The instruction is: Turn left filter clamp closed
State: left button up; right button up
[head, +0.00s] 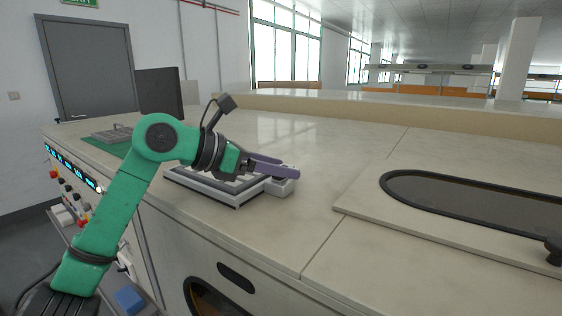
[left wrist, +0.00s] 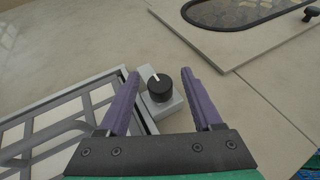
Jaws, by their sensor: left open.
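The filter clamp is a black round knob (left wrist: 160,90) with a white pointer line, on a small light grey block (left wrist: 168,106) at the corner of a framed grille. The pointer line is toward the top left in the left wrist view. In the head view the block (head: 283,187) shows beneath my fingers, with the knob mostly hidden. My left gripper (head: 293,171) has purple fingers. They are open, one on each side of the knob in the left wrist view (left wrist: 159,74), with gaps visible; contact cannot be told. My right gripper is not in view.
The framed filter (head: 236,197) lies on the beige worktop (head: 330,150) beside the block. To the right is a raised panel with a dark oval window (head: 470,204) and a black knob (head: 554,244). A dark monitor (head: 160,93) stands at the back left.

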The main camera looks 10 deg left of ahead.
pick_arm(q)
jog(key=shift+w+d+f, duration=0.1)
jog(key=shift+w+f, duration=0.05)
grip_shut()
